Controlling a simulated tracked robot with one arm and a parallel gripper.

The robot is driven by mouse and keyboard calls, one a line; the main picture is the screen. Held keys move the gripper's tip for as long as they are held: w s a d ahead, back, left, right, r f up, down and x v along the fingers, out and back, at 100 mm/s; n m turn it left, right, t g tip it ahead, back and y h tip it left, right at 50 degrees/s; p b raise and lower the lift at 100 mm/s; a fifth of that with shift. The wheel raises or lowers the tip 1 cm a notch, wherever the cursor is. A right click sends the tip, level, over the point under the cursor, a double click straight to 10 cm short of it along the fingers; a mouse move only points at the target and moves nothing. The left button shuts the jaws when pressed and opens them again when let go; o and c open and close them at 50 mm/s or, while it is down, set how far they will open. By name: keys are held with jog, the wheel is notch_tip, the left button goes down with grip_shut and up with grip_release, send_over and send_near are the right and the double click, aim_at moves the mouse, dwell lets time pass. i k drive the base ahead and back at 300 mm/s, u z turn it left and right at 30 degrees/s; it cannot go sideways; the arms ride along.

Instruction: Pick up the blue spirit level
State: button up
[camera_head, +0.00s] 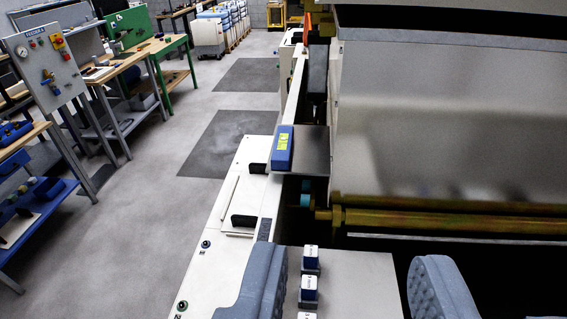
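A blue block-like object with a yellow-green patch on top, which looks like the blue spirit level (282,148), lies on a small grey plate (312,150) beside the white machine housing. It lies lengthwise, pointing away from me. My gripper (352,258) shows at the bottom as two blue-grey ribbed fingers set wide apart. It is open, with nothing held between the fingers. The level is ahead of the fingers, a little left of the gap's middle, and apart from them. No part of the level appears hidden.
Small blue-and-white blocks (309,288) stand on a grey panel (355,285) between the fingers. A brass-coloured roller (450,222) and large metal hopper (440,120) fill the right. Black handles (243,221) line the white housing (215,240). Workbenches (120,70) stand left, across open floor.

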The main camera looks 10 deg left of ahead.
aim_at(281, 155)
jog(key=z, duration=0.75)
jog(key=k, duration=0.7)
jog(key=u, duration=0.8)
jog(key=i, duration=1)
jog(key=z, duration=0.05)
